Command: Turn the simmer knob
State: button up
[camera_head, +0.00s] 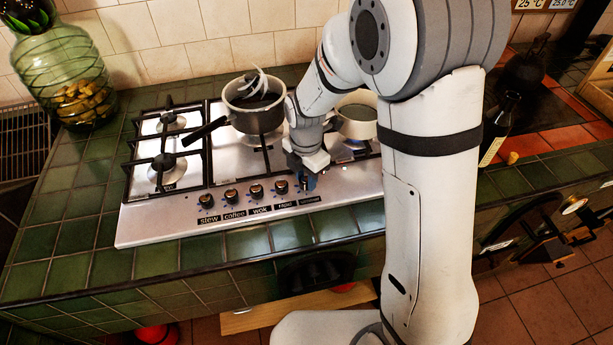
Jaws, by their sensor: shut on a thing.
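The steel hob (180,215) is set in a green-tiled counter and has a row of dark knobs along its front edge. Labels below read stew, coffee and wok from the left; the two on the right are too small to read surely. My gripper (307,182) points down at the right end of the row, shut on the rightmost knob, which I take as the simmer knob. The gripper hides most of that knob, so its turn angle cannot be told. The neighbouring knob (281,187) stands free just left of the gripper.
A pot (254,108) with a dark handle sits on the hob behind the knobs. A pale pan (357,118) stands right of my wrist, with a bluish glow beneath. A dark bottle (497,128) stands right of my arm; a glass jar (64,75) stands far left.

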jog(key=m+b, duration=0.1)
jog(key=m, duration=0.3)
jog(key=shift+m, duration=0.3)
jog(key=m, duration=0.3)
jog(key=shift+m+b, duration=0.3)
jog(key=shift+m, duration=0.1)
jog(key=m, duration=0.4)
jog(key=shift+b, duration=0.3)
jog(key=m, duration=0.4)
jog(key=m+b, duration=0.1)
jog(key=m, duration=0.6)
jog(key=shift+w, duration=0.1)
jog(key=m, duration=0.4)
jog(key=shift+r, duration=0.1)
jog(key=shift+m, duration=2)
